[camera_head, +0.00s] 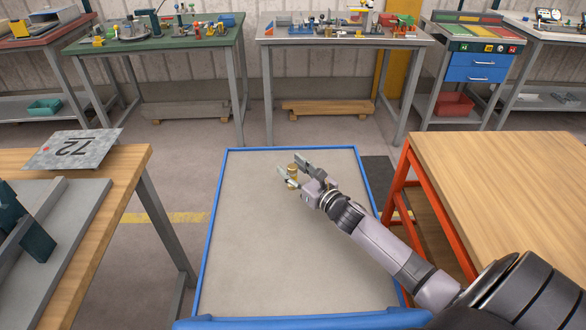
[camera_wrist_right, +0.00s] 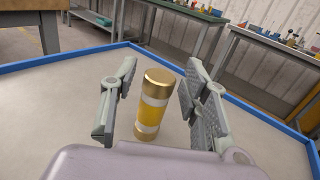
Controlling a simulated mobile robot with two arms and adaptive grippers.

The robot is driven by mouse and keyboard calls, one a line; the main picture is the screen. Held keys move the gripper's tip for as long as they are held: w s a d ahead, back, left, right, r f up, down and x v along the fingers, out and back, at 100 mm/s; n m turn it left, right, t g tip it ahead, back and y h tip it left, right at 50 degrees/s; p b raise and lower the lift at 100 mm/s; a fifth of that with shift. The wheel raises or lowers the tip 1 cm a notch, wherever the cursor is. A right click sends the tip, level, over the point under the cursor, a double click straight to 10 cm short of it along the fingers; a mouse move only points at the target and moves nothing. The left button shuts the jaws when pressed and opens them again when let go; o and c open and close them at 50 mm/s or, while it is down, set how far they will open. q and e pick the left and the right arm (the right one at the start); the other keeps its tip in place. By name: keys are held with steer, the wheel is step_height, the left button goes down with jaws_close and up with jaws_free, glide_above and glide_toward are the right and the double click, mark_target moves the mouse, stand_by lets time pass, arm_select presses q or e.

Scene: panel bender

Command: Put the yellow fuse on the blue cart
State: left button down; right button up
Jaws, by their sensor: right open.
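The yellow fuse (camera_wrist_right: 153,105) is a small cylinder with gold end caps and a yellow band. It stands upright on the grey top of the blue cart (camera_head: 225,230), towards the cart's far side. It also shows in the head view (camera_head: 292,175), partly covered by my gripper. My right gripper (camera_head: 292,168) is open, with one finger on each side of the fuse. In the wrist view gaps show between the fuse and both fingers of the gripper (camera_wrist_right: 158,98). My left gripper is out of view.
A wooden table (camera_head: 510,180) with red legs stands right of the cart. A wooden bench (camera_head: 115,165) at left carries a metal plate marked 72 (camera_head: 75,148). Cluttered workbenches line the back wall. Most of the cart top is clear, and a blue rim surrounds it.

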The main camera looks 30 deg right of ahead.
steer(key=shift+r+p, duration=0.3)
steer(key=s, duration=0.3)
steer(key=s+b, duration=0.1)
steer(key=s, duration=0.3)
steer(key=s+d, duration=0.1)
steer(key=s, duration=0.2)
steer(key=shift+s+f, duration=0.2)
steer(key=shift+s, duration=0.2)
steer(key=shift+s+r, duration=0.1)
steer(key=shift+s, duration=0.45)
